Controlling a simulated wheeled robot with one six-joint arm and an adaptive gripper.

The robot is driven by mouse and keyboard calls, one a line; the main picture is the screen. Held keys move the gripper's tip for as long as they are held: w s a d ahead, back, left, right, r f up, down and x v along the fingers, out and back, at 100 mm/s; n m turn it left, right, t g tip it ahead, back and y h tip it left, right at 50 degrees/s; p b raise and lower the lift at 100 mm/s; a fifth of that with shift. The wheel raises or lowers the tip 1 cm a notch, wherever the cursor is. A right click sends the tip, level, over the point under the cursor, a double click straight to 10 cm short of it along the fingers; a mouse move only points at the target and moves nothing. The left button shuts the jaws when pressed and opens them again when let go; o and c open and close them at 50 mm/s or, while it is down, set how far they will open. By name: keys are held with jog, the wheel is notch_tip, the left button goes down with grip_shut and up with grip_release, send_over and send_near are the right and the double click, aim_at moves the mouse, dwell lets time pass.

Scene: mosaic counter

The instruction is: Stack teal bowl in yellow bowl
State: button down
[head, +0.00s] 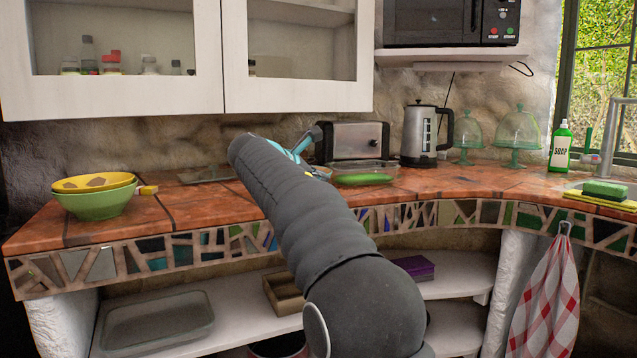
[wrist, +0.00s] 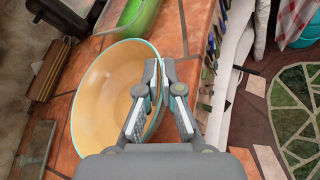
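The teal bowl (wrist: 105,90) has a teal rim and a tan inside in the wrist view. My gripper (wrist: 161,72) has one finger inside the bowl and one outside, closed on its rim. In the head view my arm hides most of the bowl; a bit of teal (head: 288,153) shows beyond it. I cannot tell whether the bowl touches the counter. The yellow bowl (head: 95,184) has brown patches and sits nested in a green bowl (head: 98,206) at the counter's left end, well left of my gripper.
A glass dish with a green item (head: 364,178) stands right of my gripper. Behind are a toaster (head: 352,142) and a kettle (head: 424,138). A flat dark tray (head: 207,175) lies on the tiled counter between the bowls and my arm. A small yellow-ended object (head: 148,190) lies beside the nested bowls.

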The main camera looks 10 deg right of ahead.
jog(key=shift+f, duration=0.1)
jog(key=c, duration=1.7)
grip_release()
jog(key=shift+f, duration=0.1)
jog(key=o, duration=0.4)
jog(key=shift+s+a+r, duration=0.1)
jog(key=shift+a+r, duration=0.05)
jog(key=shift+r, duration=0.1)
jog(key=v, duration=1.1)
jog(key=shift+s+a+r+p, duration=0.15)
jog(key=shift+s+p, duration=0.05)
jog(key=shift+p, duration=0.1)
